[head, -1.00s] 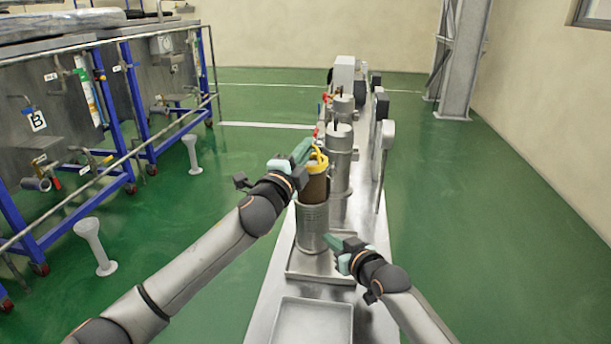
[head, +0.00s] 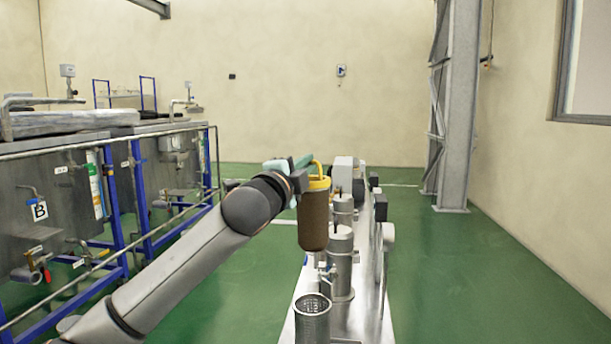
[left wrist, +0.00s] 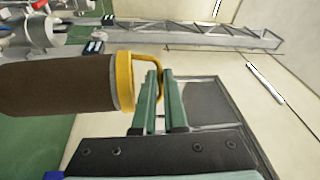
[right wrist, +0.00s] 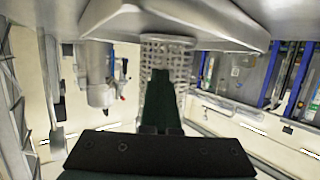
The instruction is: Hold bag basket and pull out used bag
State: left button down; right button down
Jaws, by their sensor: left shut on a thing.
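The used bag (head: 313,220) is a long brown filter bag with a yellow rim and loop handle (head: 319,183). It hangs upright in the head view, clear above the basket. My left gripper (head: 304,162) is shut on the handle; the left wrist view shows the loop between its fingertips (left wrist: 160,78). The bag basket (head: 312,322) is a perforated metal cylinder, open at the top, low in the head view. In the right wrist view, my right gripper's dark green fingers (right wrist: 160,88) are against or just in front of the perforated basket wall (right wrist: 181,62). Their grip is unclear.
Metal canisters (head: 341,262) with valves stand in a row behind the basket on a narrow steel bench (head: 372,310). Steel tanks on blue frames (head: 140,190) stand at the left. Green floor at the right is open, with a grey column (head: 453,120) at the back.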

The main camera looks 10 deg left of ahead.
jog(key=shift+f, duration=0.1)
jog(key=c, duration=1.1)
grip_release()
